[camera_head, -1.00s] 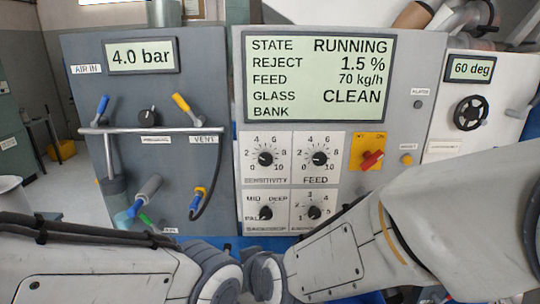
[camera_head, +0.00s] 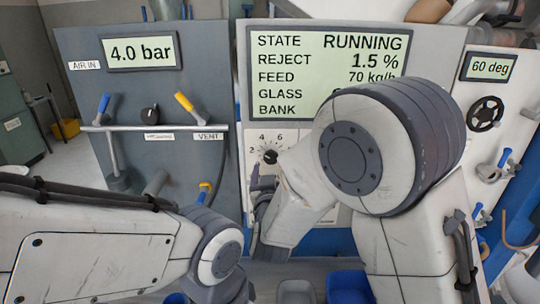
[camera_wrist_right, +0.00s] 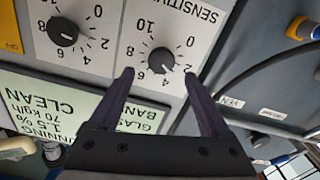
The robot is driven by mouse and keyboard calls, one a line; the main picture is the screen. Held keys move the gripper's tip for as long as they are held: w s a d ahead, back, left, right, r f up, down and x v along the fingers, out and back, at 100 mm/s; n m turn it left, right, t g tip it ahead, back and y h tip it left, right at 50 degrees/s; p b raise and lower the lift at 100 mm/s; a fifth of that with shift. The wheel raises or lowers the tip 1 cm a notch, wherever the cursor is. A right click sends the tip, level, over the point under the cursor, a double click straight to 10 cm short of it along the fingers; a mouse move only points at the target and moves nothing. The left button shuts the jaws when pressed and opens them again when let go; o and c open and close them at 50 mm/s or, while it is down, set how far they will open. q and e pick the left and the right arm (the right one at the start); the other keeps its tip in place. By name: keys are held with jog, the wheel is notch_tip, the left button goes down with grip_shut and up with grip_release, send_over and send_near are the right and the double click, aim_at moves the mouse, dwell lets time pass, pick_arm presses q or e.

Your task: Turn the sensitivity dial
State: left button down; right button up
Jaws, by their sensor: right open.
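The sensitivity dial (camera_head: 269,156) is a black knob on a white numbered plate, left of centre in the head view. In the right wrist view the sensitivity dial (camera_wrist_right: 161,61) appears upside down, its pointer seemingly on the low-number side; the exact value is hard to read. My right gripper (camera_wrist_right: 159,74) is open and empty, its purple fingertips on either side of the dial in that picture. Whether they touch it cannot be told. In the head view the right gripper (camera_head: 260,181) is just below the dial, partly hidden by my wrist. My left gripper is out of view.
The feed dial (camera_wrist_right: 62,31) sits beside the sensitivity dial; my right arm hides it in the head view. The display (camera_head: 330,65) above reads RUNNING. A grey pneumatic panel (camera_head: 145,80) with a rail (camera_head: 150,128) and yellow-handled valve (camera_head: 187,105) stands to the left.

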aim_at(272, 158)
jog(key=shift+w+p, duration=0.6)
jog(key=shift+w, duration=1.55)
grip_shut()
jog(key=shift+f+b, duration=0.15)
jog(key=shift+b, duration=0.4)
jog(key=m+b, duration=0.5)
jog(key=b, duration=0.3)
jog(key=shift+d+f+m+b, duration=0.1)
jog(key=shift+m+b, duration=0.25)
jog(key=shift+m, duration=0.05)
jog(key=shift+m+b, duration=1.1)
jog(key=shift+b, duration=0.15)
jog(key=shift+r, duration=0.2)
grip_release()
